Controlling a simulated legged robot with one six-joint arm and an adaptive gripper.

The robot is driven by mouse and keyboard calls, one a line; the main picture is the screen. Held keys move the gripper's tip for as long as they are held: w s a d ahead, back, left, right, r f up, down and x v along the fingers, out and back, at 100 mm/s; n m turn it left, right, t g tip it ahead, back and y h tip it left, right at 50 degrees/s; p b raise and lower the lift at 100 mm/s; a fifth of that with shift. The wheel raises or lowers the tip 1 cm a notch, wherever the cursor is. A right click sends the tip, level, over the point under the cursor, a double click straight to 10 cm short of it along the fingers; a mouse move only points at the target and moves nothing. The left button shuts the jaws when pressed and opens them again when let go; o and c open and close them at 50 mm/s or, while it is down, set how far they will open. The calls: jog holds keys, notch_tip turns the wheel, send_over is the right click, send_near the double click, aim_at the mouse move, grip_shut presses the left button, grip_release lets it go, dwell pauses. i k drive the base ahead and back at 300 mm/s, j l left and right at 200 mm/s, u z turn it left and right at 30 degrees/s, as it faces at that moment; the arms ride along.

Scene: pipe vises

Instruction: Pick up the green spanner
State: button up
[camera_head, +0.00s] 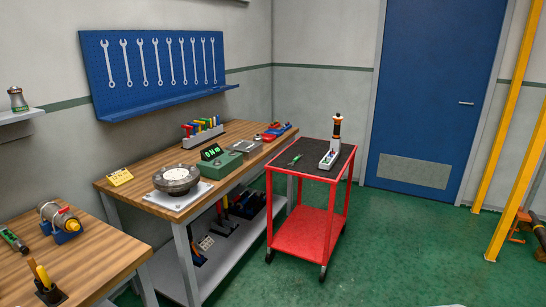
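A small green spanner (295,160) lies on the dark top of the red cart (305,227), towards its left side. It is small in this view, so its exact shape is hard to make out. A device with a white base (329,158) and an upright black and orange part stands to its right on the same top, apart from it. My gripper is not in view.
A wooden workbench (140,188) with a flanged disc (176,180) and a green box (220,159) stands left of the cart. Another bench (85,262) is nearer. Green floor (400,250) is clear right of the cart, before the blue door (430,90).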

aim_at(296, 158)
jog(key=i+l, duration=0.15)
jog(key=i, duration=0.35)
jog(key=i+l, duration=0.15)
jog(key=i, duration=0.35)
jog(key=i+l+u, duration=0.1)
jog(key=i, duration=0.4)
jog(key=i+l, duration=0.2)
jog(key=i, duration=0.3)
jog(key=i+l, duration=0.2)
jog(key=i, duration=0.3)
jog(key=i+l, duration=0.2)
jog(key=i, duration=0.3)
jog(key=i+l+u, duration=0.1)
jog(key=i, duration=0.4)
jog(key=l, duration=0.05)
